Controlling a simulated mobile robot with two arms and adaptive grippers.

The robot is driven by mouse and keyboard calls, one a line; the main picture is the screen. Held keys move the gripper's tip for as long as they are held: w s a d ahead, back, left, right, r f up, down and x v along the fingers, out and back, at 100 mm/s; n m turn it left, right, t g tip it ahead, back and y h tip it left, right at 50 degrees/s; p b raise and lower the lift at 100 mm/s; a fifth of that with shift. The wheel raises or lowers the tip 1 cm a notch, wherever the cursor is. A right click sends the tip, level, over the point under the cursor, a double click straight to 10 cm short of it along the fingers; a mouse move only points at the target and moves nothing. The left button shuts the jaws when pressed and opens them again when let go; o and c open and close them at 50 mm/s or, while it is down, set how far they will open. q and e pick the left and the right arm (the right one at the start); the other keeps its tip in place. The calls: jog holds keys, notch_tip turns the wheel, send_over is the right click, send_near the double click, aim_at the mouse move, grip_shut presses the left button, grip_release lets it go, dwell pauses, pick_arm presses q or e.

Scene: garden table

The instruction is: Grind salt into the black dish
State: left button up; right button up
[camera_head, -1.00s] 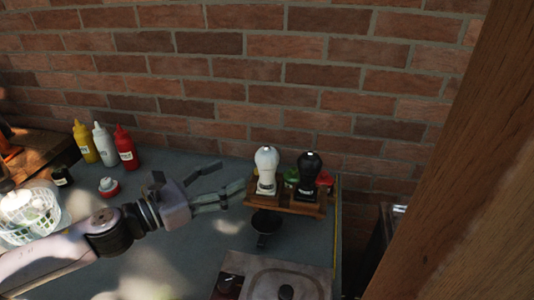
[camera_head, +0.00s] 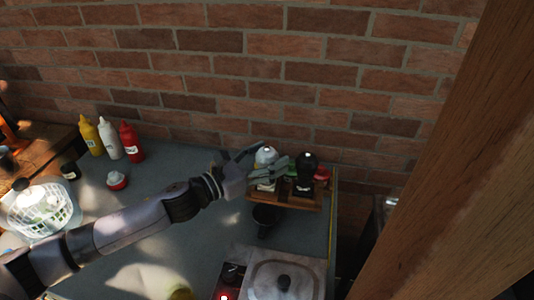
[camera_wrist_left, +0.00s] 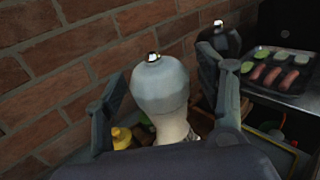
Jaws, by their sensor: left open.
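The white salt grinder (camera_head: 266,157) stands upright in a wooden rack (camera_head: 297,201) near the wall; in the left wrist view its rounded head (camera_wrist_left: 160,88) sits between my fingers. My left gripper (camera_head: 268,163) is open around the grinder's upper part, with a finger on either side; I cannot tell whether they touch it. A black grinder (camera_head: 306,168) stands just to its right and also shows in the left wrist view (camera_wrist_left: 222,40). The black dish (camera_head: 266,216) sits on the table in front of the rack. My right gripper is not in view.
Yellow (camera_head: 91,136), white (camera_head: 109,138) and red (camera_head: 131,141) bottles stand at the back left. A white basket (camera_head: 42,208) is at the left. A lidded unit (camera_head: 285,274) is at the front. A wooden post (camera_head: 440,160) blocks the right. The brick wall is close behind.

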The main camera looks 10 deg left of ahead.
pick_arm(q)
jog(key=shift+c, duration=0.5)
jog(key=c, duration=1.1)
